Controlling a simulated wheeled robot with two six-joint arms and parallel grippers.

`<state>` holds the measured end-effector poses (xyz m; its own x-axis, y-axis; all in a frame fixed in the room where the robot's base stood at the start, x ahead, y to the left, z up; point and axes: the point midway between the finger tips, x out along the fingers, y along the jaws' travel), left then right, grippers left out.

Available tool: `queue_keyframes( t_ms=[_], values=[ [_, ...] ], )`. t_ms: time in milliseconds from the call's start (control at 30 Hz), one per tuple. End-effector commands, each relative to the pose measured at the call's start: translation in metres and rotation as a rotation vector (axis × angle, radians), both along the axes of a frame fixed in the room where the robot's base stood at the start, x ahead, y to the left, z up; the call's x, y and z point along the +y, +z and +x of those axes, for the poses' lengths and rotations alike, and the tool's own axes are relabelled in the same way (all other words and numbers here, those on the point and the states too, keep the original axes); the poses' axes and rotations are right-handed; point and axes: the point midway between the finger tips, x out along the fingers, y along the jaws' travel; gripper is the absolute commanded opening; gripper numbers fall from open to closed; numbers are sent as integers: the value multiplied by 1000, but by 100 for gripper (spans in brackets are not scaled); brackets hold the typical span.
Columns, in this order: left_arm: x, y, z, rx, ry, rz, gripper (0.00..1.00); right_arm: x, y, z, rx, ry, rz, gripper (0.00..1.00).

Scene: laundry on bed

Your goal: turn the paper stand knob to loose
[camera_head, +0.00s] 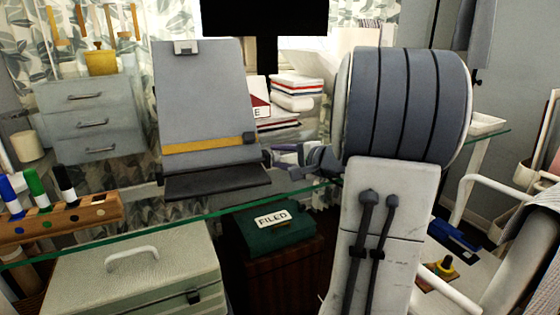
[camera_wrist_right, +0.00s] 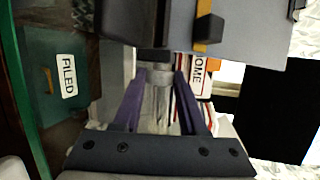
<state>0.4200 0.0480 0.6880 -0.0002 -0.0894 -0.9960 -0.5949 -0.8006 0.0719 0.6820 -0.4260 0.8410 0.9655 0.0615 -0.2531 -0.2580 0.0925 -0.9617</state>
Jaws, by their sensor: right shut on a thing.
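The paper stand (camera_head: 205,95) is a grey tilted board with a clip at the top, a yellow bar across it and a dark ledge below. It stands on the glass desk, and its board also shows in the right wrist view (camera_wrist_right: 245,30). The stand's knob (camera_wrist_right: 158,72) is a small grey piece on the stand's right side; my gripper partly hides it. My right gripper (camera_head: 275,156) reaches in from the right. Its purple fingers (camera_wrist_right: 158,80) are shut on the knob, one on each side. My left gripper is not in view.
A wooden marker holder (camera_head: 70,218) stands at the left on the glass desk (camera_head: 230,203). Books (camera_head: 290,95) are stacked behind. A green box labelled FILED (camera_head: 275,240) and a pale case (camera_head: 125,275) sit below the glass. A black screen (camera_head: 265,15) is at the back.

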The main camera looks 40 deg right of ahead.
Motion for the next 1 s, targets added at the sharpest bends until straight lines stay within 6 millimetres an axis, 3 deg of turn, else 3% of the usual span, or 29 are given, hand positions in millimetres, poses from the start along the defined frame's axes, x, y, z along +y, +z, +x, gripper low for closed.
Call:
queue_keyframes(
  t_ms=[233,267,300,833,1000],
  values=[
    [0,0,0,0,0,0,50,0,1,0,-1,0,-1,0],
    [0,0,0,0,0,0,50,0,1,0,-1,-1,-1,53],
    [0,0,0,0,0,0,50,0,1,0,-1,-1,-1,68],
    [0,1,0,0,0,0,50,0,-2,0,6,-1,2,70],
    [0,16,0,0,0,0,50,0,2,0,28,-1,10,70]
  ],
)
